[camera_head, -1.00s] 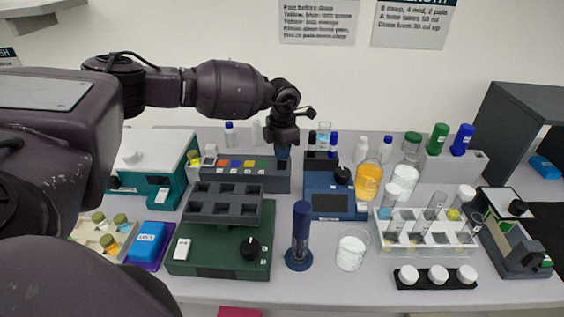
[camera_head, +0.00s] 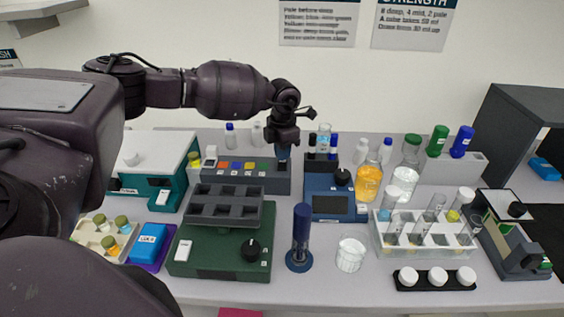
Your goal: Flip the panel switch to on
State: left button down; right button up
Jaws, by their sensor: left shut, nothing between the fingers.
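A long dark grey panel (camera_head: 236,184) with blue, orange, yellow and green buttons stands at the back of the bench. A small white part (camera_head: 211,152) stands up at its left end; I cannot tell whether it is a switch. My left gripper (camera_head: 283,155) points down at the panel's right end, shut and empty. Its fingertips are at or just above the panel; contact cannot be told. The gripper covers part of that end, and no switch is clear there. My right gripper is not in view.
A green device (camera_head: 222,262) with a black knob and grey rack is in front of the panel. A blue device (camera_head: 318,182) with a dark screen stands close right of my gripper. A blue cylinder (camera_head: 300,235) and glass beaker (camera_head: 350,254) stand in front.

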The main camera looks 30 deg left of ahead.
pick_arm(q)
jog(key=shift+r+p, duration=1)
jog(key=shift+r, duration=0.85)
jog(key=shift+r+p, duration=0.45)
jog(key=shift+r, duration=0.6)
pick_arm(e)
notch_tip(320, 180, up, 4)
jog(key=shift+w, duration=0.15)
pick_arm(q)
jog(key=shift+f, duration=0.1)
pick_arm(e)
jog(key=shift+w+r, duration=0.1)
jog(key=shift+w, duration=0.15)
